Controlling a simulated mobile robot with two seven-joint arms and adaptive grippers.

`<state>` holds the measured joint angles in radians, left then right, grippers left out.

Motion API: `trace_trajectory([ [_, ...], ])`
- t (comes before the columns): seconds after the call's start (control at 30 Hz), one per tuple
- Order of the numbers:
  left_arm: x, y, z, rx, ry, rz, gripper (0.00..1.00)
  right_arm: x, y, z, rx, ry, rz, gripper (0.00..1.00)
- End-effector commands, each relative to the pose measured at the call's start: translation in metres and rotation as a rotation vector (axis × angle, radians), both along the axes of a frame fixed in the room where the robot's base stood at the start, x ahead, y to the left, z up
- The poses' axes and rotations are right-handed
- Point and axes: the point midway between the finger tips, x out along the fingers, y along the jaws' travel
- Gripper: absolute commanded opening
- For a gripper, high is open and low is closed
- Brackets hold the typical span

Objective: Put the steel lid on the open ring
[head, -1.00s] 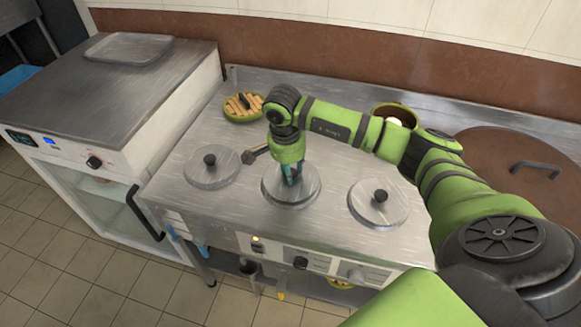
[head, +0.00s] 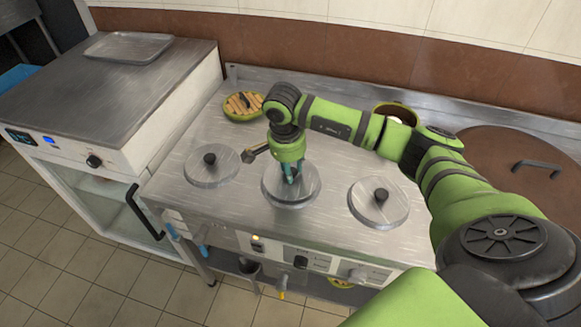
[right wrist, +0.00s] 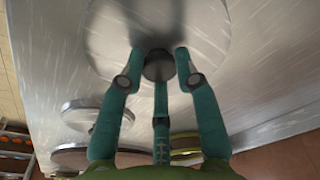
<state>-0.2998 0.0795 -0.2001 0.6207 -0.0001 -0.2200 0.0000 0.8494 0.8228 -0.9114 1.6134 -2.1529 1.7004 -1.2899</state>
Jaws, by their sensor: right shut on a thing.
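A round steel lid (head: 298,197) lies flat at the middle position of the steel counter, between two other lids. Its dark knob (right wrist: 159,66) shows in the right wrist view between my fingers. My right gripper (head: 291,175) points down over the lid's centre and is shut on that knob; it also shows in the right wrist view (right wrist: 160,75). The lid covers whatever opening lies under it, so I cannot see the ring. My left gripper is not in view.
Knobbed lids lie to the left (head: 212,166) and right (head: 379,202). A bowl of sticks (head: 236,112) stands behind left, a brown pot (head: 396,112) behind right. A large brown lid (head: 480,150) is at far right. A tray (head: 130,48) lies on the left cabinet.

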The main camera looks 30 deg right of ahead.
Motion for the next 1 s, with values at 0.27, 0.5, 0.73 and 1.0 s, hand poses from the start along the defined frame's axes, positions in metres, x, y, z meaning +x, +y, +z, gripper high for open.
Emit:
trace_trajectory([
  [0.27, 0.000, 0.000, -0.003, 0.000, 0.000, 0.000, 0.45, 0.000, 0.000, -0.001, -0.001, -0.001, 0.000, 0.00],
  [0.5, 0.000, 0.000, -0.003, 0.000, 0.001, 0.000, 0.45, 0.000, 0.000, 0.000, -0.001, 0.000, 0.000, 0.00],
  [0.73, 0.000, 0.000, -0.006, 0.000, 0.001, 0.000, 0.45, 0.000, 0.000, -0.003, 0.000, 0.000, 0.000, 0.00],
  [1.0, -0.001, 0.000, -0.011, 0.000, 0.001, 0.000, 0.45, 0.000, 0.000, -0.009, -0.001, 0.000, -0.001, 0.00],
])
